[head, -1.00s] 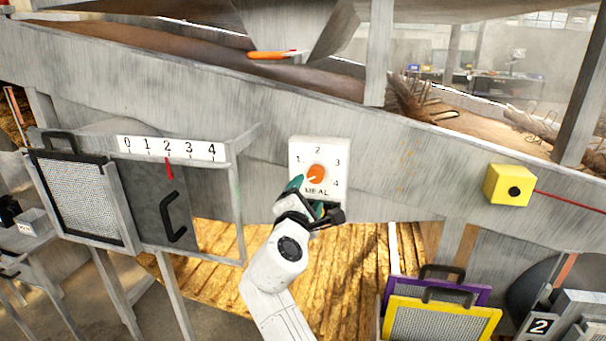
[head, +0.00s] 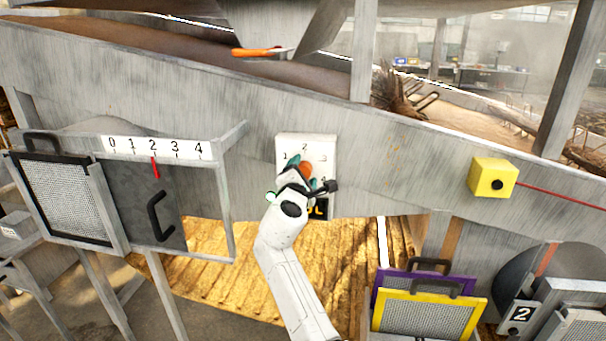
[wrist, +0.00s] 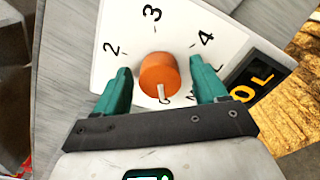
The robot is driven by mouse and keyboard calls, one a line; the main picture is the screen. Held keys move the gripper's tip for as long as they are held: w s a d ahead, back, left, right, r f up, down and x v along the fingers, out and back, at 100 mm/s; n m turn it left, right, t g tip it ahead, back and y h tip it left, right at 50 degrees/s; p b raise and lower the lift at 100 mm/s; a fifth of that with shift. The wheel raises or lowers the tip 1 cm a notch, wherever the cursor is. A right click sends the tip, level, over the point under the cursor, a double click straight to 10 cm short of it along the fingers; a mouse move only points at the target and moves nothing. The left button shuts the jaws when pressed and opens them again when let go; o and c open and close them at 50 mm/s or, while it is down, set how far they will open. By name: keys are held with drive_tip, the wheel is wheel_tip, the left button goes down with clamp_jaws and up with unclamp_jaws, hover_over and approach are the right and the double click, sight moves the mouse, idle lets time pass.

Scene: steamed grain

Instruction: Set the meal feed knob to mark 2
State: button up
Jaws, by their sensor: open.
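The meal feed knob (head: 305,171) is orange and sits on a white dial plate (head: 308,141). In the wrist view the knob (wrist: 158,72) has a white pointer on its near, lower side, turned away from the visible marks 2, 3 and 4. Mark 2 (wrist: 112,48) is to the knob's upper left; mark 1 is hidden there. My gripper (head: 306,174) is at the dial, and its teal fingers (wrist: 160,66) are open on either side of the knob, with gaps showing. My gripper covers the lower dial in the head view.
A grey gate with a 0 to 4 scale (head: 157,146) and black handle is to the left. A yellow box (head: 492,178) with a red line is to the right. Below right stand purple- and yellow-framed screens (head: 430,301). A black label with yellow letters (wrist: 254,82) adjoins the dial.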

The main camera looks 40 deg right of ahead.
drive_tip(key=c, duration=1)
drive_tip(key=shift+c, duration=0.2)
drive_tip(key=shift+f+b, duration=0.1)
drive_tip(key=shift+b, duration=0.25)
drive_tip(key=m+b, duration=0.7)
drive_tip(key=m, duration=0.1)
drive_tip(key=m+b, duration=0.7)
drive_tip(key=m, duration=0.1)
drive_tip(key=m+b, duration=0.7)
drive_tip(key=b, duration=0.1)
drive_tip(key=shift+f+m, duration=0.4)
